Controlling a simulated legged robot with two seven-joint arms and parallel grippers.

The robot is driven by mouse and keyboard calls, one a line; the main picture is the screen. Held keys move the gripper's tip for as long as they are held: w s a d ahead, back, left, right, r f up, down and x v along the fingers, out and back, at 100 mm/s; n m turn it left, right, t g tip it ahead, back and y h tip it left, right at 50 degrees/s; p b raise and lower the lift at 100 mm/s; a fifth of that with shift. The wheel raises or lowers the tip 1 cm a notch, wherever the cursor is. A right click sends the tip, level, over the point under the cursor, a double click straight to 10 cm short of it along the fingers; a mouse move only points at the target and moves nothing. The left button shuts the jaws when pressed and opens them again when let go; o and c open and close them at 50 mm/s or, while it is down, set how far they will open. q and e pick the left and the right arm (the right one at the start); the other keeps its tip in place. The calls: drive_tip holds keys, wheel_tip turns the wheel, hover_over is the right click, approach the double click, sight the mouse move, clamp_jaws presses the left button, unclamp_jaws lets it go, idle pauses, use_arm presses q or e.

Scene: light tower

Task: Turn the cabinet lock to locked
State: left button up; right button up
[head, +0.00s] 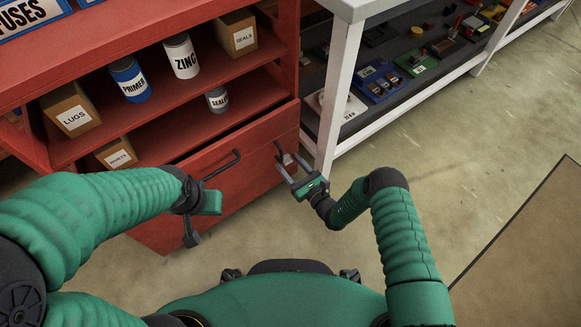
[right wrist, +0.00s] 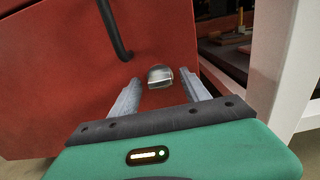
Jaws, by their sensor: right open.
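The red cabinet (head: 172,225) stands ahead with a closed lower front. A small silver lock knob (right wrist: 160,74) sits on this front, right of the dark handle; its wider side looks roughly level in the right wrist view. The knob also shows small in the head view (head: 287,159). My right gripper (right wrist: 158,79) is open and empty, its two fingers pointing at the front with the knob between their tips in the picture; I cannot tell whether they touch it. My left gripper (head: 192,208) hangs left of the handle, its jaws unclear.
A white bench leg (head: 341,95) stands close on the right. Cans and boxes fill the shelves above.

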clamp_jaws()
idle(0.3)
drive_tip(key=shift+d+m, duration=0.1)
drive_tip(key=shift+m, duration=0.2)
drive_tip(key=shift+w+d+f+m, duration=0.1)
drive_tip(key=shift+m, duration=4.2)
drive_tip(key=shift+w+d+f+m, duration=0.1)
drive_tip(key=shift+m, duration=4.2)
